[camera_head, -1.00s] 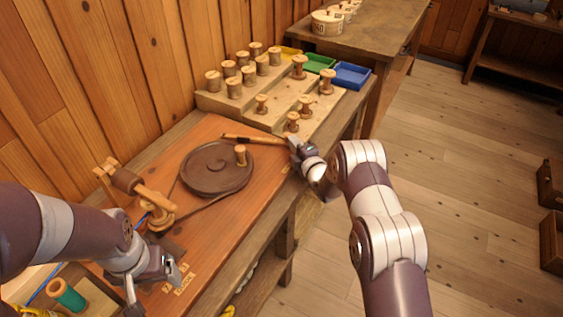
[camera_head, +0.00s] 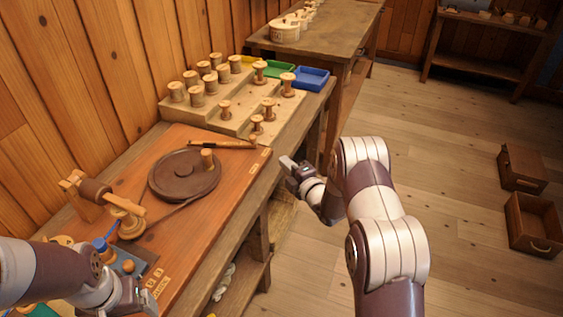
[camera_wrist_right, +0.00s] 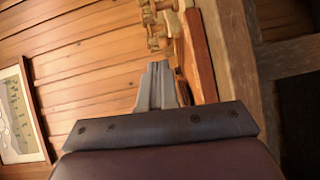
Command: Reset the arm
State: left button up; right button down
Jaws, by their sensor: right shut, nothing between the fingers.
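My right arm reaches in from the lower right in the head view. Its gripper (camera_head: 287,163) is shut and empty, just off the right edge of the workbench (camera_head: 215,224). In the right wrist view the two grey fingers (camera_wrist_right: 158,78) are together with nothing between them. My left gripper (camera_head: 148,298) is low over the front of the bench; whether it is open or shut is unclear. A slim wooden-handled tool (camera_head: 222,144) lies at the back of the bench, apart from my right gripper.
A wooden winder (camera_head: 105,198) is at left. A stepped rack (camera_head: 235,122) holds several spools, with a blue tray (camera_head: 307,78) behind.

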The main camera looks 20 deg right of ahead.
jog(key=shift+w+f, duration=0.1)
jog(key=shift+w, duration=0.05)
